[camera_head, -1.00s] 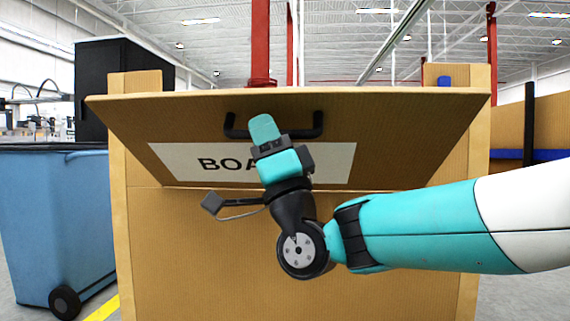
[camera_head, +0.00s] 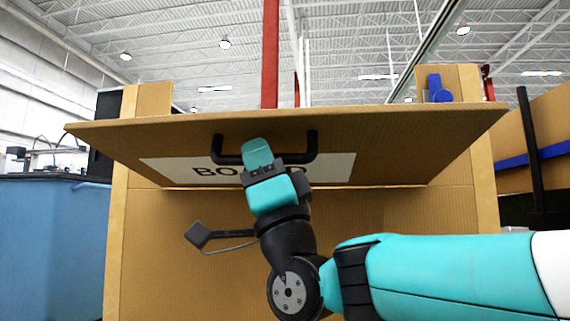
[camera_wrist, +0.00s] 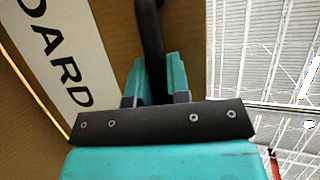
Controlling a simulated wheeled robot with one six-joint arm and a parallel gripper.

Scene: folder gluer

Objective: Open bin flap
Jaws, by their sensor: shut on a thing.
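The bin flap (camera_head: 400,140) is a brown board tilted up and out toward me, at the top of the brown bin (camera_head: 370,215). A black bar handle (camera_head: 311,146) is fixed to its face above a white label (camera_head: 335,168) with black letters, partly hidden by my gripper. My gripper (camera_head: 257,152) is shut on the handle near its middle. In the wrist view the black handle (camera_wrist: 150,35) runs between the two teal fingers (camera_wrist: 160,80), with the label (camera_wrist: 65,60) at the left.
A blue wheeled bin (camera_head: 50,240) stands at the left. A brown panel with a blue strip (camera_head: 535,155) and a black post (camera_head: 530,140) are at the right.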

